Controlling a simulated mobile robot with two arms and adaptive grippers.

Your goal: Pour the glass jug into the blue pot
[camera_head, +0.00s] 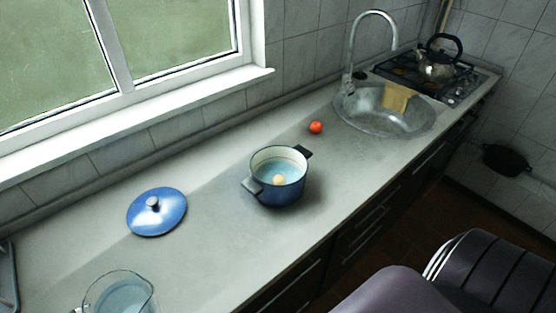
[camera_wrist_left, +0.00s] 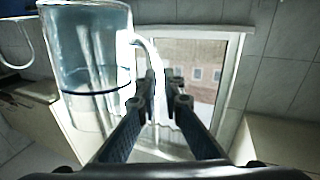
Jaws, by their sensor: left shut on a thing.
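The blue pot (camera_head: 277,190) stands open and upright on the counter, with dark handles and a pale inside. Clear bluish liquid and a small pale round thing (camera_head: 278,179) show in it. The glass jug (camera_head: 121,298) is at the bottom left of the head view, partly cut off, with bluish liquid in it. The jug also fills the upper left of the left wrist view (camera_wrist_left: 88,60). My left gripper (camera_wrist_left: 164,88) is shut on the jug's handle. Whether the jug touches the counter cannot be told. My right gripper is not in view.
The blue lid (camera_head: 157,214) lies left of the pot. A red round fruit (camera_head: 316,128) sits behind it near the sink (camera_head: 375,116). A kettle (camera_head: 437,62) stands on the stove. The counter (camera_head: 225,240) between jug and pot is mostly clear; the window sill borders the back.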

